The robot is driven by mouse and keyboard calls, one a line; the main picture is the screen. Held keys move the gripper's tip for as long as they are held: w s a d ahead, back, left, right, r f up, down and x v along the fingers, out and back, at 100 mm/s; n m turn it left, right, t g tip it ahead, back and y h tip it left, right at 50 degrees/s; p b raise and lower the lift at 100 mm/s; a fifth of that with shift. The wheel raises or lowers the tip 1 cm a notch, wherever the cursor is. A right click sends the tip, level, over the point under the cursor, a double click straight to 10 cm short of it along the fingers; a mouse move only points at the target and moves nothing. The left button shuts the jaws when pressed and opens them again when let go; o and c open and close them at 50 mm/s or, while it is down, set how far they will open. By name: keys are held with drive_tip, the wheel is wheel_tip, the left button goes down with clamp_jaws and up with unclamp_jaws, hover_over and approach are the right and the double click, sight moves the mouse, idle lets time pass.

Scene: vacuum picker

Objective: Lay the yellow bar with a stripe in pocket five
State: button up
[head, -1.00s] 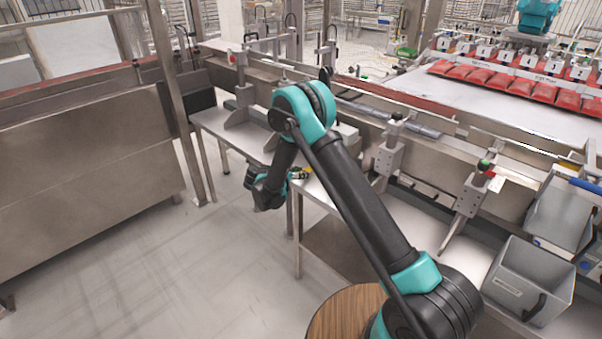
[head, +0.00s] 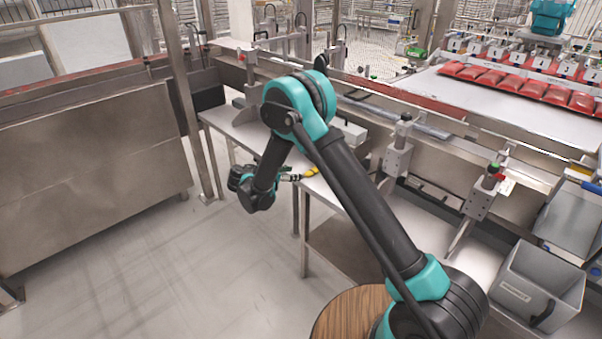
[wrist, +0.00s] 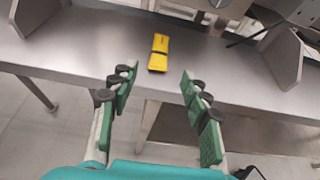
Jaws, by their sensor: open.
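The yellow bar (wrist: 159,52) with a dark stripe across it lies near the front edge of the steel bench (wrist: 90,40) in the wrist view. It also shows as a small yellow piece (head: 311,172) on the bench in the head view, just right of my gripper. My gripper (wrist: 159,74) is open and empty, its green-padded fingers short of the bar, which lies ahead between their lines. In the head view my gripper (head: 291,178) is at the bench's front edge, partly hidden by my arm. I cannot make out pocket five in either view.
Steel upright brackets (wrist: 275,58) stand on the bench at the right of the wrist view, and another (wrist: 32,14) at the left. A grey bin (head: 540,283) is at the right of the head view. The floor before the bench is clear.

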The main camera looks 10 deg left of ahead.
drive_tip(key=s+d+r+m+g+y, duration=0.1)
drive_tip(key=s+d+r+m+g, duration=0.2)
drive_tip(key=d, duration=0.6)
drive_tip(key=s+d+r+m+g+y, duration=0.1)
drive_tip(key=s+d+r+m, duration=0.2)
drive_tip(key=d+m, duration=0.45)
drive_tip(key=s+d+r+m+g+y, duration=0.1)
drive_tip(key=s+d+r+m+g, duration=0.15)
drive_tip(key=d, duration=0.75)
drive_tip(key=s+d+m+y, duration=0.1)
drive_tip(key=s+d+m, duration=0.2)
drive_tip(key=s+m, duration=0.2)
drive_tip(key=s+d+f+m+y, duration=0.1)
drive_tip(key=s+m, duration=0.4)
drive_tip(key=s, duration=0.5)
drive_tip(key=s+d+m+y, duration=0.3)
drive_tip(key=s+d+m, duration=0.2)
drive_tip(key=s, duration=0.3)
drive_tip(key=shift+d+f, duration=0.25)
drive_tip(key=shift+f, duration=0.15)
drive_tip(key=shift+o, duration=0.4)
